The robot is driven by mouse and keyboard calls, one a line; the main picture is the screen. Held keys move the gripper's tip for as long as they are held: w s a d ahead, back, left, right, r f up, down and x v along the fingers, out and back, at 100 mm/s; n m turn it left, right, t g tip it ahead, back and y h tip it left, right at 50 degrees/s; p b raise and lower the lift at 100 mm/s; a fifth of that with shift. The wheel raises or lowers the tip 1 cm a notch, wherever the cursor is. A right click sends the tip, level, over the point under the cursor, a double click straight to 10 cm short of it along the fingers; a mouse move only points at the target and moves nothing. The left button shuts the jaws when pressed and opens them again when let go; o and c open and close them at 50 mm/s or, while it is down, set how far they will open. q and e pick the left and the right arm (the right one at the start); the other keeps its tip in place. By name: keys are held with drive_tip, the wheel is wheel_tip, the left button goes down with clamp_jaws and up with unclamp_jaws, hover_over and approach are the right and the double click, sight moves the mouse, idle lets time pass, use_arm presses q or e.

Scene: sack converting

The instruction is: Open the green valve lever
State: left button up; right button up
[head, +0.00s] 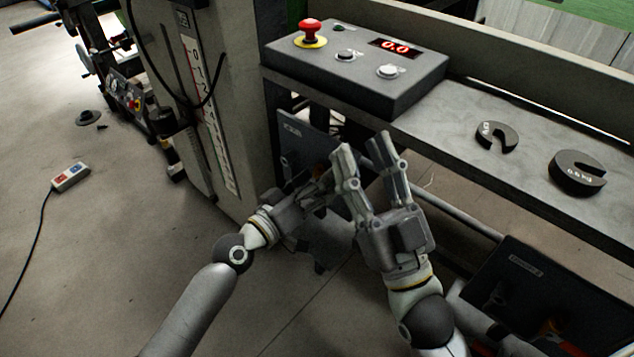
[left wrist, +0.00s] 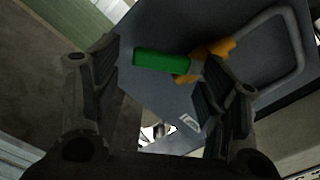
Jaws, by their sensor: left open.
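The green valve lever (left wrist: 160,62) is a short green bar in the left wrist view. It joins an orange valve body (left wrist: 213,58) in front of a dark blue-grey panel (left wrist: 255,72). My left gripper (left wrist: 158,78) is open, and the lever shows in the space between its two fingers; I cannot tell whether they touch it. In the head view the left gripper (head: 314,184) is low in front of the panel under the shelf, and the lever is hidden there. My right gripper (head: 362,148) is open and empty, beside and above the left one.
A control box (head: 352,75) with a red mushroom button (head: 310,30) stands on a grey shelf (head: 462,97) above the grippers. Two slotted weights (head: 577,173) lie on the shelf at right. A grey column (head: 212,100) stands left. Open floor (head: 110,235) lies at lower left.

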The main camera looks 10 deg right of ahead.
use_arm(q)
drive_tip(key=v, duration=1.2)
